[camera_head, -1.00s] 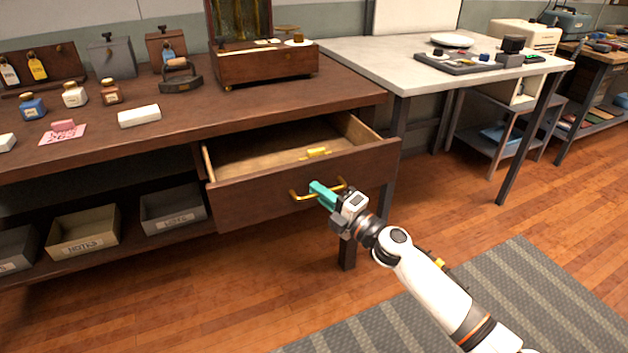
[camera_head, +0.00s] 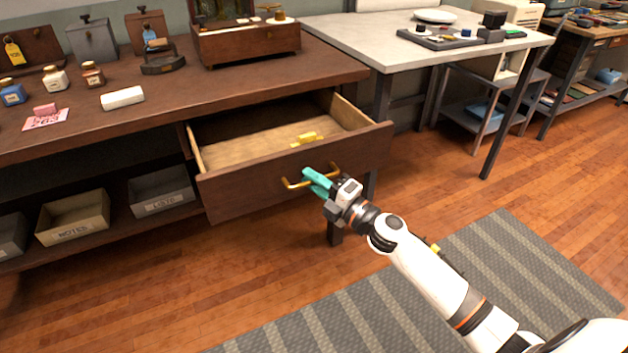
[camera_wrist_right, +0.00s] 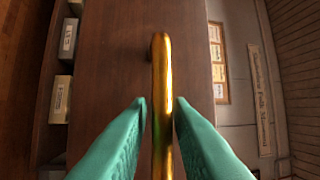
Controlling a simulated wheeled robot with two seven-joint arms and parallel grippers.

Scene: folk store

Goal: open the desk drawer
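The desk drawer (camera_head: 240,192) is pulled well out from the dark wooden desk (camera_head: 225,98), and its pale inside shows. Its gold bar handle (camera_head: 290,184) is on the drawer front. My right gripper (camera_head: 318,182) is at the handle with its teal fingers around it. In the right wrist view the handle (camera_wrist_right: 161,80) runs upright between the two fingertips (camera_wrist_right: 160,108), which are closed in close on both sides. The exact contact is hard to see. My left gripper is not in view.
A small yellow item (camera_head: 307,138) lies in the drawer. Open grey and tan bins (camera_head: 160,192) stand on the shelf at left. Bottles, a white block (camera_head: 122,98) and an iron (camera_head: 163,60) stand on the desk. The floor in front is clear, with a grey striped mat (camera_head: 370,315).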

